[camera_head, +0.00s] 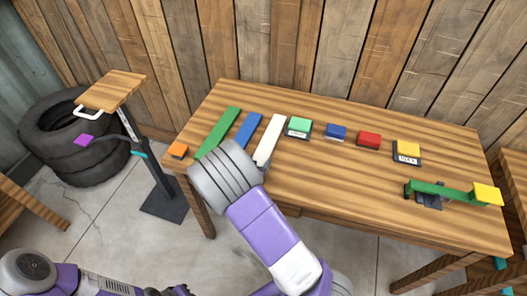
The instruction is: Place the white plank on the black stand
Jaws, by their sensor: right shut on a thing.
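The white plank (270,138) lies on the table between the blue plank and the green block, pointing away from me. My right gripper (263,164) is at the plank's near end, shut on it; my own wrist mostly hides the fingers. A small black stand (434,203) is at the right of the table, well apart from the white plank.
A longer green plank (218,132) and a blue plank (246,131) lie left of the white one. Green (299,125), blue (336,131), red (368,139) and yellow blocks (407,149) form a row. The wooden table (335,180) is clear in the middle front.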

